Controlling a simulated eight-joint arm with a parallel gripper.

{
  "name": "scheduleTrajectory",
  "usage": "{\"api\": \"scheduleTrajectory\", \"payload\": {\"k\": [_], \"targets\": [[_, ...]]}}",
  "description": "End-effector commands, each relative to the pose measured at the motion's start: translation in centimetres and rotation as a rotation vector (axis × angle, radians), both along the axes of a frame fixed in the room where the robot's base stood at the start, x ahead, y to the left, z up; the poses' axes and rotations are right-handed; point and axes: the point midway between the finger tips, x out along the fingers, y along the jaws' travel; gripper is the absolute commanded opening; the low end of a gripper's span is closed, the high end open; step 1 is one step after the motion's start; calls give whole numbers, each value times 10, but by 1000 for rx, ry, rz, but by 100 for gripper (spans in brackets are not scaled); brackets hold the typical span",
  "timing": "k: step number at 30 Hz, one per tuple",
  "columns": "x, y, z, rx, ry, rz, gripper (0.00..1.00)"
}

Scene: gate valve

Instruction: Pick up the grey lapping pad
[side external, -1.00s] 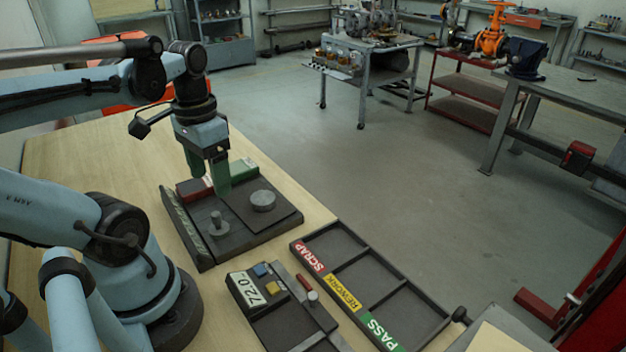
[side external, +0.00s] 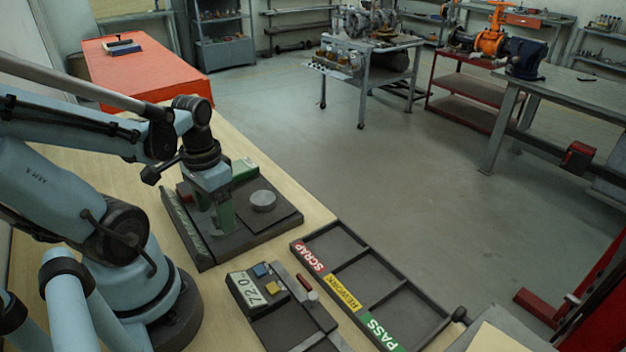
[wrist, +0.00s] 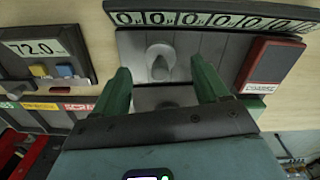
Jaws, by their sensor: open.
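The grey lapping pad (wrist: 158,58), a round base with an upright knob, stands on the dark fixture in the wrist view. My gripper (wrist: 160,66) is open, with one green finger on either side of the knob in that view. In the side view my gripper (side external: 222,226) is low over the left part of the fixture (side external: 245,240) and mostly hides the pad. I cannot tell whether the fingers touch it. A flat grey disc (side external: 263,200) lies on a dark plate to the right.
A numbered strip (wrist: 210,18) runs along one edge. The gauge box (side external: 262,285) and the SCRAP/REWORK/PASS tray (side external: 410,305) stand in front and to the right.

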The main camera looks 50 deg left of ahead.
Motion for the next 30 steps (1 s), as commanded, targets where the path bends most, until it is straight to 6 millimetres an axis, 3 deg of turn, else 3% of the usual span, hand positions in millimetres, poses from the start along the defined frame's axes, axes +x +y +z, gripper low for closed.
{"api": "scheduleTrajectory", "payload": {"k": [9, 22, 30], "targets": [[-1, 0, -22, 0, 0, 0, 74], [-2, 0, -27, 0, 0, 0, 74], [-2, 0, -27, 0, 0, 0, 32]]}}
